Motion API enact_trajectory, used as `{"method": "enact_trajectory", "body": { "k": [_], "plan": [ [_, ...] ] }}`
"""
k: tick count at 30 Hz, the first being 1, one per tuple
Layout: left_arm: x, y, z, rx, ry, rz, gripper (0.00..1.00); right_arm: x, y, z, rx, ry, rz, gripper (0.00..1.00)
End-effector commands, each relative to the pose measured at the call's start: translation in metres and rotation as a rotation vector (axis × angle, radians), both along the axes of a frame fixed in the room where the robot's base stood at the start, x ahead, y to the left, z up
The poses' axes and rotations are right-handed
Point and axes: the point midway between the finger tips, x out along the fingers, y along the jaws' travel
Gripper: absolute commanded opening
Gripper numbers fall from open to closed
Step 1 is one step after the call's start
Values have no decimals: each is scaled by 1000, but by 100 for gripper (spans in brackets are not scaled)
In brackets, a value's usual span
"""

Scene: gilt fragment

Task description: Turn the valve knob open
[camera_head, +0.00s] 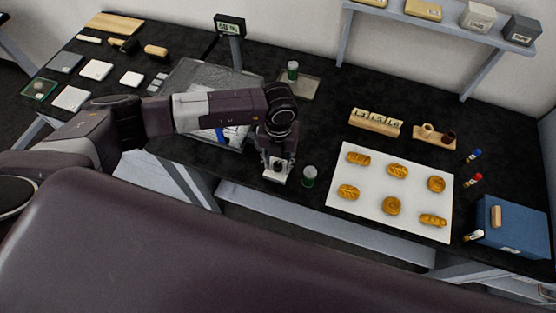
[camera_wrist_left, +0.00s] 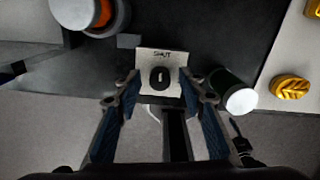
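The valve knob (camera_wrist_left: 160,78) is a small dark oval on a white plate marked SHUT (camera_wrist_left: 149,61) in the left wrist view. In the head view the white plate (camera_head: 274,179) shows at the table's front edge below my left gripper (camera_head: 276,167), and the knob cannot be made out there. My left gripper (camera_wrist_left: 160,84) is open. Its two fingers stand apart on the left and right of the knob, with space to each side; whether they are at knob height I cannot tell. My right gripper is not in view.
A green-and-white jar (camera_head: 310,176) stands close to the right of the plate; it also shows in the left wrist view (camera_wrist_left: 232,92). A white board (camera_head: 374,206) with gold pieces lies further right. An orange-and-white round thing (camera_wrist_left: 92,14) is at upper left in the wrist view.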

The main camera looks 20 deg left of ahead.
Motion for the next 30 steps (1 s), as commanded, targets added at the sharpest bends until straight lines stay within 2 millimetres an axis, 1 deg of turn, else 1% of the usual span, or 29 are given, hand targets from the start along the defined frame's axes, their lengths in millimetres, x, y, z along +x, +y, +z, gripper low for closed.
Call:
{"method": "enact_trajectory", "body": {
  "k": [1,9,10,15,20,26,30],
  "plan": [
    [0,0,0,0,0,0,32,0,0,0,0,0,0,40],
    [0,0,0,0,0,0,2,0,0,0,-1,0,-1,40],
    [0,0,0,0,0,0,0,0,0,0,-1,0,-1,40],
    [0,0,0,0,0,-5,0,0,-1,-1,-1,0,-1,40],
    [0,0,-2,1,-1,-39,0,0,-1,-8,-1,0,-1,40],
    [1,1,-4,1,-2,-146,0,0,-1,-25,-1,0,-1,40],
    [1,0,-6,0,-3,-262,0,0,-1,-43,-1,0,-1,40]
  ]
}}
